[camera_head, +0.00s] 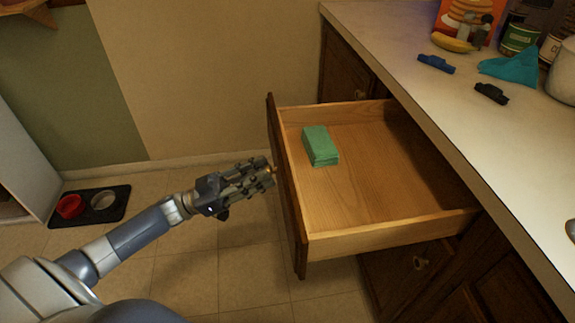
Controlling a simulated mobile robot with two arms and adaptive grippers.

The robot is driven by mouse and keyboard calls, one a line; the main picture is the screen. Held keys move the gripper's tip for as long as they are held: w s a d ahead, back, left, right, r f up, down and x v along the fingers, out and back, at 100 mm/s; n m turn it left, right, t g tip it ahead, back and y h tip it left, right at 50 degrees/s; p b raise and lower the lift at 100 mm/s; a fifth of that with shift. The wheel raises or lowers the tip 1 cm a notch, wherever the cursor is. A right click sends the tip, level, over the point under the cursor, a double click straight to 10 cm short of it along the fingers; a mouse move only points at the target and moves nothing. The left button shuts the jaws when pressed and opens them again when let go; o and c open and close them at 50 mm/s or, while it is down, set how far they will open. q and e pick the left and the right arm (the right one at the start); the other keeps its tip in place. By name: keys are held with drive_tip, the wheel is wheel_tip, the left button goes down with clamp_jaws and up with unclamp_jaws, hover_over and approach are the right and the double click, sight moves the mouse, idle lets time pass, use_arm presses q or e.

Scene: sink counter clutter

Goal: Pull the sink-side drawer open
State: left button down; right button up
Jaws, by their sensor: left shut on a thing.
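The sink-side drawer (365,238) stands pulled out well beyond the counter front, its pale wooden inside in view. A green block-like item, perhaps a sponge or folded cloth (320,146), lies in it near the front left. My left gripper (270,172) reaches in from the left to the outer face of the drawer front. It is shut on the drawer's handle, which is mostly hidden by the fingers. My right gripper is not in view.
The pale counter (465,110) holds a blue clip-like item (436,64), a black one (491,93), a teal cloth (511,68), a banana (452,43) and cans. Pet bowls on a black mat (112,212) lie on the floor at left. Floor before the drawer is clear.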

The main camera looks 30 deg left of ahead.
use_arm(q)
drive_tip(key=shift+s+a, duration=0.6)
drive_tip(key=shift+a, duration=0.25)
drive_tip(key=shift+s+a, duration=0.55)
drive_tip(key=shift+a, duration=0.25)
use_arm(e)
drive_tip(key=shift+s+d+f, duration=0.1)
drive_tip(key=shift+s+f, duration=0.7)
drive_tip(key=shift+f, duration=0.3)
use_arm(q)
drive_tip(key=c, duration=1.3)
unclamp_jaws()
drive_tip(key=v, duration=1.2)
drive_tip(key=shift+f, duration=0.1)
